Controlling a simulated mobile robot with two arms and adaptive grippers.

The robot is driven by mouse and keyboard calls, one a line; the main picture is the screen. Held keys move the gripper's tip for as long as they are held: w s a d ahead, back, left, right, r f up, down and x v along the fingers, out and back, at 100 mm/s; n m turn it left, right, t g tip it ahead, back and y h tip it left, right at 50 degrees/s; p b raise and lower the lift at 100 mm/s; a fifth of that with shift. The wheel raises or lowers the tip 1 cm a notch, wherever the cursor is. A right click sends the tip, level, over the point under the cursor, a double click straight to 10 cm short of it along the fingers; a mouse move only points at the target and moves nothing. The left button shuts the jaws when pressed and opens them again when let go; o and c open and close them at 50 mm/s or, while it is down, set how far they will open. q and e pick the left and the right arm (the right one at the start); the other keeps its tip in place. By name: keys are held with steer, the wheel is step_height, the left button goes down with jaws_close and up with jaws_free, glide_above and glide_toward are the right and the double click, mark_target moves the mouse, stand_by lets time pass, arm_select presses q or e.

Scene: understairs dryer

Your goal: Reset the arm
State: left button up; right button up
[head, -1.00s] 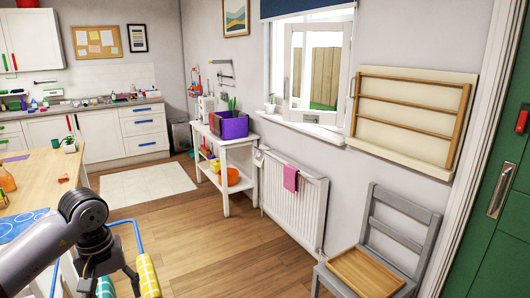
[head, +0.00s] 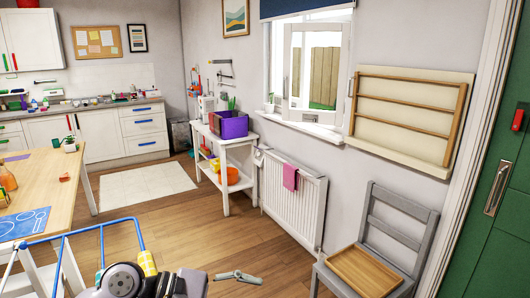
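My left arm (head: 125,282) lies low along the bottom edge of the head view, cut off by the frame. A grey finger-like part (head: 238,276), apparently of my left gripper, shows just to its right over the wood floor. Nothing is seen held there, but the rest of the gripper is hidden or out of frame, so I cannot tell its opening. My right gripper is not in view.
A blue-tubed rack (head: 102,229) with a yellow patterned item (head: 147,262) stands close behind my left arm. The wooden table (head: 45,185) is at left. A grey chair (head: 374,240) holding a wooden tray (head: 365,270) is at right. The middle floor is clear.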

arm_select(q)
step_height(320, 180, up, 7)
steer(key=d+n+t+h, duration=0.3)
steer(key=n+h, duration=0.2)
steer(key=n, duration=0.2)
steer(key=w+a+r+n+t+y, duration=0.3)
steer(key=a+n+t, duration=0.3)
steer(key=n+t, duration=0.85)
steer(key=s+a+f+n+g+y, duration=0.1)
steer(key=a+f+n+g+y, duration=0.1)
steer(key=a+f+n+y, duration=0.9)
steer(key=s+a+f+n+g+y, duration=0.25)
steer(key=f+n+y, duration=0.4)
steer(key=n, duration=1.05)
steer(key=s+f+n+g+h, duration=0.2)
steer(key=s+f+n+g, duration=0.85)
steer(key=s+f, duration=0.85)
steer(key=s+f+m+g, duration=0.2)
steer(key=s+f, duration=0.1)
steer(key=f, duration=2)
steer(key=s+a+f, duration=0.1)
steer(key=s+f, duration=0.7)
steer(key=s+a+f+g, duration=0.1)
steer(key=s+a+f, duration=0.1)
steer(key=s+f, duration=0.6)
steer(key=shift+s+a+f, duration=0.25)
steer(key=shift+s, duration=0.4)
